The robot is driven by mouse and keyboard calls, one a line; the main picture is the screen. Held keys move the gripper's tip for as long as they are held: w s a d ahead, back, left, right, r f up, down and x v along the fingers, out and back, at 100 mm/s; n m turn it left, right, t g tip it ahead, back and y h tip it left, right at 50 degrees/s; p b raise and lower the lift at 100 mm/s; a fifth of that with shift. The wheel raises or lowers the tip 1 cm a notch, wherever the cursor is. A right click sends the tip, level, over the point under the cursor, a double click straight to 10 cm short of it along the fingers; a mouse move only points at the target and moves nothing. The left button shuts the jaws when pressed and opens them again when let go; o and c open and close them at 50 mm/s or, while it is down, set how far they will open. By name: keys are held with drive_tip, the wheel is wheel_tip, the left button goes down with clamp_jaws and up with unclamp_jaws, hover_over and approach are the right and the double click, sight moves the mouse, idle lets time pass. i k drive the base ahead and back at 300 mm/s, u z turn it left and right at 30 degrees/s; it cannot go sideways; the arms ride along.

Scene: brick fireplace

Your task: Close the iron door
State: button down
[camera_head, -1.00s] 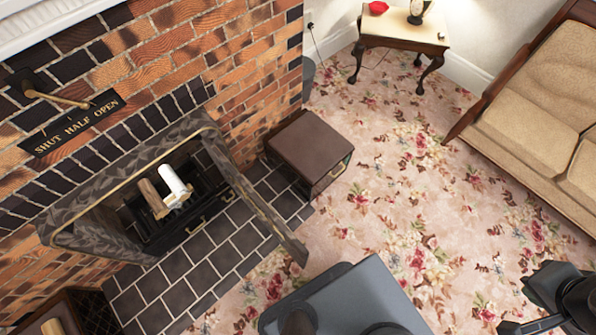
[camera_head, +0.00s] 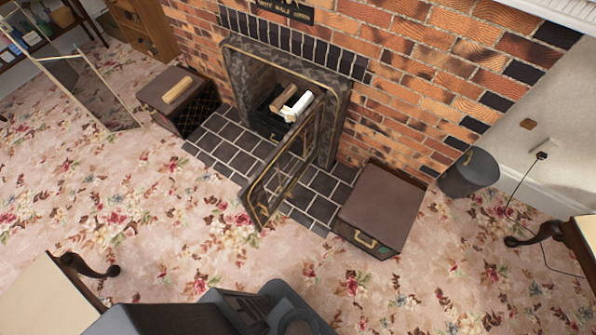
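The iron door (camera_head: 262,203) of the fireplace stands open, swung out over the dark hearth tiles. It has a dark frame with a thin gold-coloured line and a see-through middle. Its inner edge meets the right side of the patterned iron surround (camera_head: 337,122), and its free edge points to the lower left, towards me. Inside the firebox, pale and brown logs (camera_head: 290,103) lie on a dark grate. My gripper is not in view; only grey parts of my body show at the bottom.
A brown box (camera_head: 380,205) stands right of the hearth, close to the door. A box with a log (camera_head: 150,97) stands left of it. A grey bin (camera_head: 470,172) is by the wall. Tables reach in at lower left and right. Flowered carpet (camera_head: 150,200) is clear in front.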

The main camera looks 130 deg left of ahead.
sight(297, 159)
drive_tip(key=u, duration=4.3)
drive_tip(key=i, duration=0.5)
drive_tip(key=z, duration=1.45)
drive_tip(key=k, duration=0.95)
drive_tip(key=u, duration=1.4)
drive_tip(key=i, duration=0.5)
drive_tip(key=u, duration=0.1)
